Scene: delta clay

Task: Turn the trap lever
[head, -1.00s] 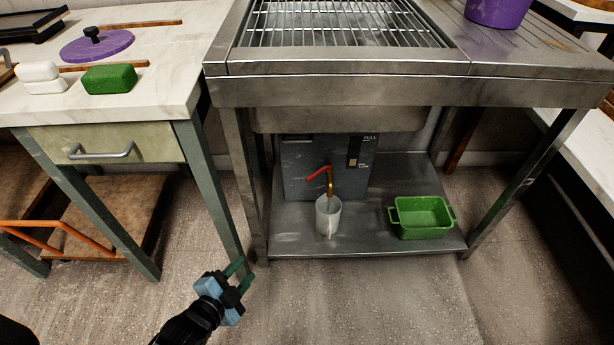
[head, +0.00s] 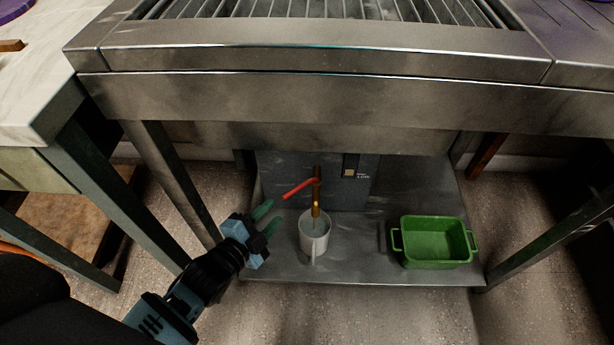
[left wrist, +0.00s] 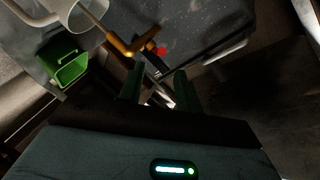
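The trap lever is a red handle (head: 298,189) on an upright brass pipe (head: 317,205), in front of a grey box (head: 345,195) under the sink. It slants down to the left from the pipe. In the left wrist view its red part (left wrist: 161,51) shows as a small spot beyond the fingers, beside the brass pipe (left wrist: 125,47). My left gripper (head: 268,217) has green fingers. They are apart and empty, a little left of and below the lever's free end, apparently not touching it. My right gripper is in neither view.
A white mug (head: 314,245) stands on the metal shelf (head: 370,268) under the pipe's mouth. A green two-handled tub (head: 435,263) sits to the right. Sink legs stand at both sides, and the sink's front edge (head: 330,100) hangs overhead.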

